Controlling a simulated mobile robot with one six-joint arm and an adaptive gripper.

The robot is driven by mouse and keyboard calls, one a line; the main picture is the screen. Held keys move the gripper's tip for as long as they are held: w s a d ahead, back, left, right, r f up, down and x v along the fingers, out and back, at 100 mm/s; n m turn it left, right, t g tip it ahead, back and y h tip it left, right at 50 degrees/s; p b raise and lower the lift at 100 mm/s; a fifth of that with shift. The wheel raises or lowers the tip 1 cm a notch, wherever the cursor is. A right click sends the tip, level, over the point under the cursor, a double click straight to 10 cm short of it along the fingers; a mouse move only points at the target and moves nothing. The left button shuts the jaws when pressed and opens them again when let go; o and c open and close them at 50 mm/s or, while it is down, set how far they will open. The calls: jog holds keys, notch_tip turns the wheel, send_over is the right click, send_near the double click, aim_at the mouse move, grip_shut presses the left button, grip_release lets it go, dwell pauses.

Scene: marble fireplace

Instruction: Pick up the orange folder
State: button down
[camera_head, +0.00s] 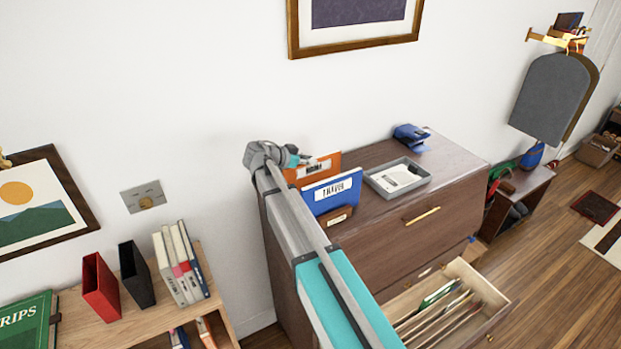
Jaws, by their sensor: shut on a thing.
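The orange folder (328,161) stands upright at the left end of the brown dresser's top, with a white label on its front. The blue folder marked "TRAVEL" (338,185) stands in front of it and hides its lower part. My arm reaches up from the bottom to the folder's left side. My gripper (304,160) is at the orange folder's upper left edge and is shut on it. The fingertips are small and partly hidden. I cannot tell whether the folder is clear of its holder.
A small brown holder (335,217) sits before the blue folder. A grey tray (376,186) and a blue stapler-like object (410,134) are to the right on the dresser (440,157). A lower drawer (503,306) with files is open. A shelf with binders (101,288) is at left.

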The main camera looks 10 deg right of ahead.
jog(key=shift+r, duration=0.15)
dwell(0.3)
notch_tip(320, 180, up, 10)
jog(key=p, duration=1)
dwell(0.4)
